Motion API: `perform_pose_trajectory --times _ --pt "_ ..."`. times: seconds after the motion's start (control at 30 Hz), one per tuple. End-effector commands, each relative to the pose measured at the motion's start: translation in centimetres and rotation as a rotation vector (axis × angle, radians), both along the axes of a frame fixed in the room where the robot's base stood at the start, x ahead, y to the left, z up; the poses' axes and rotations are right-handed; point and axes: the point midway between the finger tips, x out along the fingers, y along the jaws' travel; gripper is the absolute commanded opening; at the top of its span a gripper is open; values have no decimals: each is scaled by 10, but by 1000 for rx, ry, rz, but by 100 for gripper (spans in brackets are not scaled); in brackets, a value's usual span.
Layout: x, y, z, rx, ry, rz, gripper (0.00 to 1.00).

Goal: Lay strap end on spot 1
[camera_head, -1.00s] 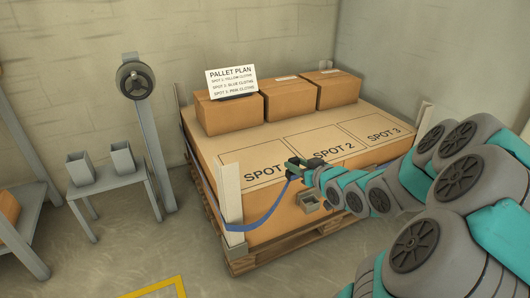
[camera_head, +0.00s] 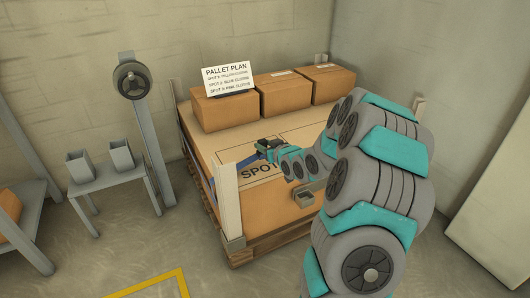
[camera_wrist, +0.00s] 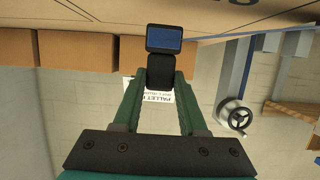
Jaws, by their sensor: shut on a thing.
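The blue strap (camera_head: 246,161) runs from the pallet's left side to my gripper (camera_head: 268,146). My gripper is over the box top, near the SPOT 1 outline (camera_head: 258,172), and partly covers it. In the wrist view my gripper (camera_wrist: 160,78) is shut on the dark strap end (camera_wrist: 164,40), which shows a blue face. The gap between the strap end and the box top cannot be told. My arm hides most of the SPOT 2 and SPOT 3 outlines.
Several cartons (camera_head: 283,94) stand along the back of the large box, with a PALLET PLAN sign (camera_head: 228,78) on the left one. A white corner post (camera_head: 228,201) rises at the front left. A strap reel stand (camera_head: 131,80) and small table (camera_head: 108,182) stand left.

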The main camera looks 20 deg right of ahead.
Motion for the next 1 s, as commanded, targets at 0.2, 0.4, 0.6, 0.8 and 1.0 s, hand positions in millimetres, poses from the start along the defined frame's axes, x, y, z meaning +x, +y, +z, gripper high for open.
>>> perform_pose_trajectory --times 0.2,0.4,0.6,0.8,1.0 --pt "-1 0 -26 1 3 0 0" --pt "-1 -1 -30 -1 -1 -1 0" --pt "-1 -1 -33 -1 0 -1 0" --pt "-1 -1 -33 -1 0 -1 60" --pt "-1 -1 -33 -1 0 -1 71"
